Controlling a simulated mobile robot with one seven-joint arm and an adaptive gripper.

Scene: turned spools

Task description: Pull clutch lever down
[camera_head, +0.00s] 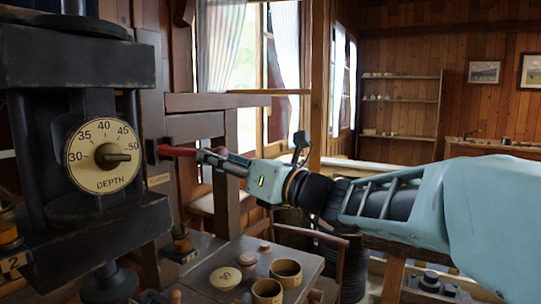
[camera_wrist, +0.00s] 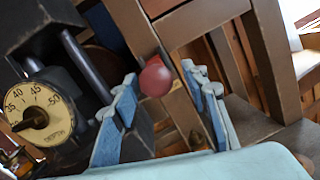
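The clutch lever (camera_head: 180,151) is a red handle that sticks out roughly level to the right from a dark mount on the wooden frame. In the wrist view its round red end (camera_wrist: 155,77) points toward the camera. My gripper (camera_head: 212,157) is at the free end of the lever, coming from the right. In the wrist view its two blue-grey fingers stand apart, one on each side of the red end, with a gap visible on both sides. It looks open and holds nothing. Whether a fingertip touches the lever cannot be told.
A black machine with a round depth dial (camera_head: 103,155) stands at the left. Below is a bench (camera_head: 215,272) with several small round wooden pieces and cups. A wooden post (camera_head: 227,185) is close behind my gripper. A chair (camera_head: 315,241) stands beyond the bench.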

